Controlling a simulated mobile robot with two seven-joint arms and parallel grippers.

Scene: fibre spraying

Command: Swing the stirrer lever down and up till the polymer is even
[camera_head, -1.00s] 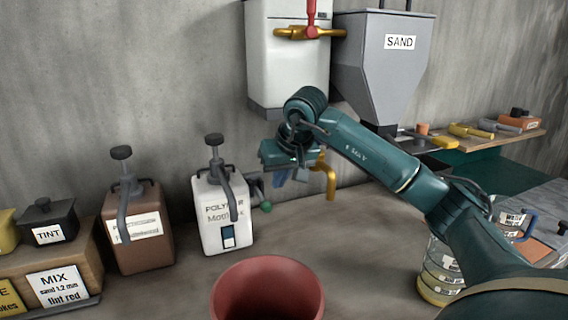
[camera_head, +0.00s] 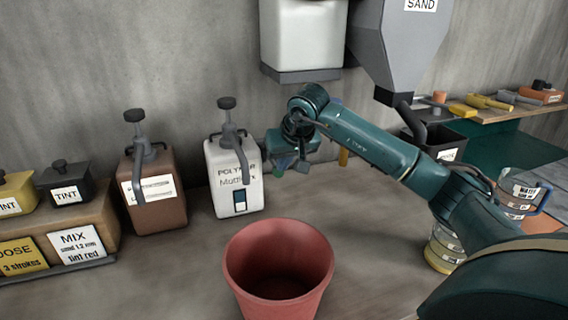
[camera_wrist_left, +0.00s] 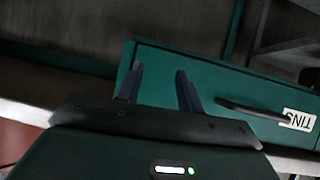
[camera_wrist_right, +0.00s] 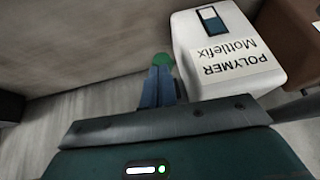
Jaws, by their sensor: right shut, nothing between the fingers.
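The white polymer jug (camera_head: 237,180) stands upright on the bench by the wall, with a dark pump on top. Its small front window (camera_head: 240,201) is split into a dark blue part and a pale part. The stirrer lever's green knob (camera_wrist_right: 163,60) shows in the right wrist view, right at the fingertips; whether they touch cannot be told. The lever's arm is hidden behind the fingers. My right gripper (camera_head: 284,167) is shut and empty, just right of the jug; it also shows in the right wrist view (camera_wrist_right: 161,75). My left gripper (camera_wrist_left: 158,80) is open and empty before a teal drawer (camera_wrist_left: 215,85).
A red bucket (camera_head: 278,265) stands in front of the jug. A brown jug (camera_head: 150,190) is to its left, then a tint pot (camera_head: 66,186) and label cards. The sand hopper (camera_head: 400,45) hangs behind my right arm. Bare bench lies between jugs and bucket.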

